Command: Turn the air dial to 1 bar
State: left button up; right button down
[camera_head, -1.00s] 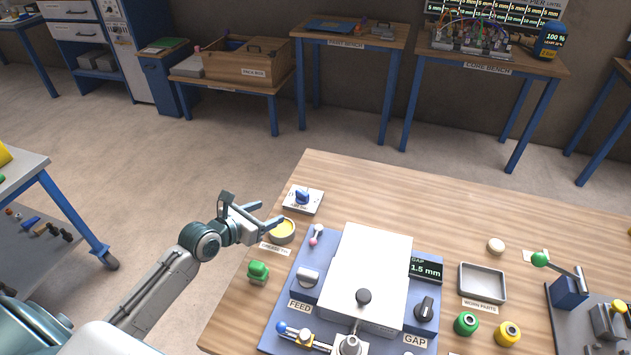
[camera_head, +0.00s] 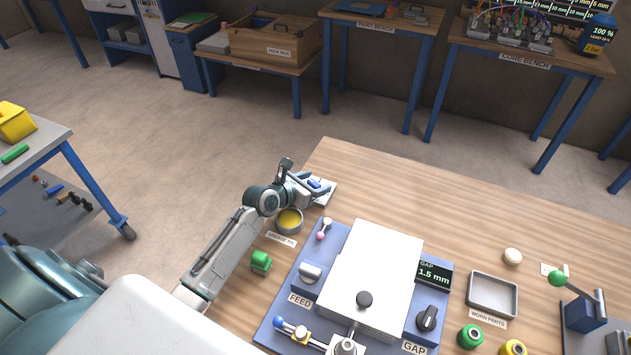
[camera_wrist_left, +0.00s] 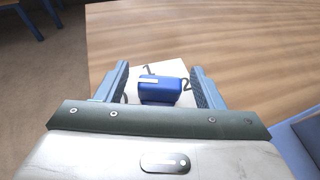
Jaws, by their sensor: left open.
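The air dial is a small blue knob (camera_head: 314,184) on a white plate (camera_head: 327,193) at the table's far left corner. In the left wrist view the blue knob (camera_wrist_left: 160,90) sits on its white plate (camera_wrist_left: 172,70), between two open fingers. My left gripper (camera_head: 318,190) is open at the dial in the head view and partly covers it. In the left wrist view the fingers of my left gripper (camera_wrist_left: 158,88) stand on either side of the knob, with a gap visible on each side. My right gripper is not in view.
A yellow-filled grease tin (camera_head: 289,220) stands just in front of the dial. A green object (camera_head: 261,261) and the blue machine with a white cover (camera_head: 372,270) are nearer. The wooden table (camera_head: 420,185) is clear right of the dial.

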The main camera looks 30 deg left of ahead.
pick_arm(q)
jog(key=shift+w+d, duration=0.1)
jog(key=shift+w, duration=0.1)
jog(key=shift+f, duration=0.1)
jog(key=c, duration=1)
jog(key=shift+w, duration=0.1)
jog(key=m+g+h+b, duration=0.1)
jog(key=m+h+b, duration=0.1)
jog(key=shift+f+m+h, duration=0.15)
jog(key=shift+m+h, duration=0.15)
jog(key=m+g+h+b, duration=0.1)
jog(key=m+h+b, duration=0.1)
jog(key=shift+m+g+h, duration=0.3)
jog(key=shift+g, duration=0.1)
jog(key=m+g+h+b, duration=0.1)
jog(key=m+g+h, duration=0.2)
jog(key=m+g, duration=0.1)
jog(key=shift+r, duration=0.2)
jog(key=shift+d+m+g+h+b, duration=0.1)
jog(key=shift+m+g+h+b, duration=0.5)
jog(key=shift+m+g, duration=1.7)
jog(key=shift+s+g, duration=0.2)
jog(key=shift+g, duration=0.1)
